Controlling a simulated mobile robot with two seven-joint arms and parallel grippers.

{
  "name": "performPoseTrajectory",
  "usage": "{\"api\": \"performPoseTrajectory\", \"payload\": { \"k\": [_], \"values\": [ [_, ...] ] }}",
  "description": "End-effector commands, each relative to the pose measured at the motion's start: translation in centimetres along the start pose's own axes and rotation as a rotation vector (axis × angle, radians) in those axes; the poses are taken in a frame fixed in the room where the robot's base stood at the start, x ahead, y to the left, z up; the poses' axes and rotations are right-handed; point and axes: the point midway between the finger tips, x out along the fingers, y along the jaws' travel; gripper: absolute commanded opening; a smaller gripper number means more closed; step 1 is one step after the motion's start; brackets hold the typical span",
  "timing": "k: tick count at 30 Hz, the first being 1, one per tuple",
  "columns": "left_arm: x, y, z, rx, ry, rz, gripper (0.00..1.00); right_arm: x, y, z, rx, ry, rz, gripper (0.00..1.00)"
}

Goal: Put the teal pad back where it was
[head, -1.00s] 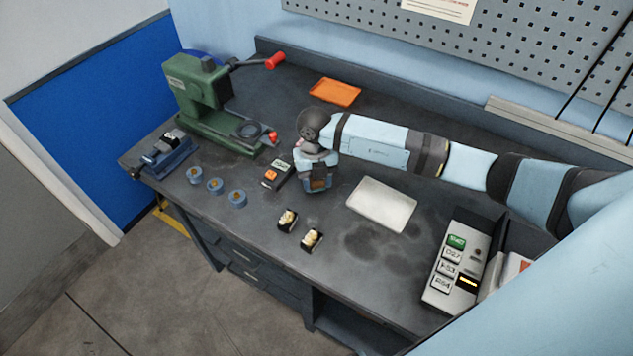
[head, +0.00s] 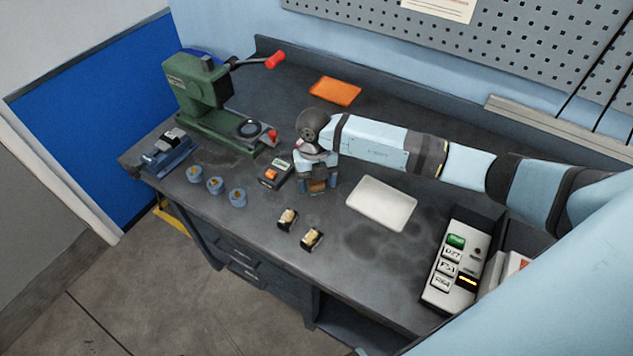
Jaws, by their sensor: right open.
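I cannot make out a teal pad anywhere in the head view. A white pad (head: 382,203) lies flat on the dark bench, and an orange pad (head: 335,91) lies flat further back. My right gripper (head: 317,191) points down over the middle of the bench, left of the white pad and apart from it. Its jaws are open. A small brownish patch shows between the fingers; I cannot tell what it is. What lies right under the gripper is hidden. My left gripper is out of view.
A green press (head: 207,100) stands back left, with a small blue device (head: 167,151) before it. Three blue round pieces (head: 215,186), a small black meter (head: 275,174) and two black-and-gold blocks (head: 288,219) lie nearby. A labelled control box (head: 455,265) stands front right.

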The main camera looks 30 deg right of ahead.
Motion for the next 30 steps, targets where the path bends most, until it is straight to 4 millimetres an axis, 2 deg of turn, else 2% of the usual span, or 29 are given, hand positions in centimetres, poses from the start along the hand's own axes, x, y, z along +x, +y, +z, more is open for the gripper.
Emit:
{"api": "performPoseTrajectory", "payload": {
  "k": [9, 15, 21, 30],
  "values": [
    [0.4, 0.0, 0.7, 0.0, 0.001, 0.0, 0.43, -6.6, 0.0, 0.2, -0.001, -0.006, 0.001, 0.69],
    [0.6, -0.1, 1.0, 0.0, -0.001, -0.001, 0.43, -9.9, 0.0, 0.1, 0.0, -0.003, 0.001, 0.69],
    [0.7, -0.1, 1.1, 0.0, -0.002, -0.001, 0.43, -11.3, 0.0, 0.0, 0.0, -0.002, 0.0, 0.69],
    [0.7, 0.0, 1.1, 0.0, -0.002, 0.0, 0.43, -11.4, 0.0, 0.0, 0.0, -0.001, 0.0, 0.69]
  ]
}}
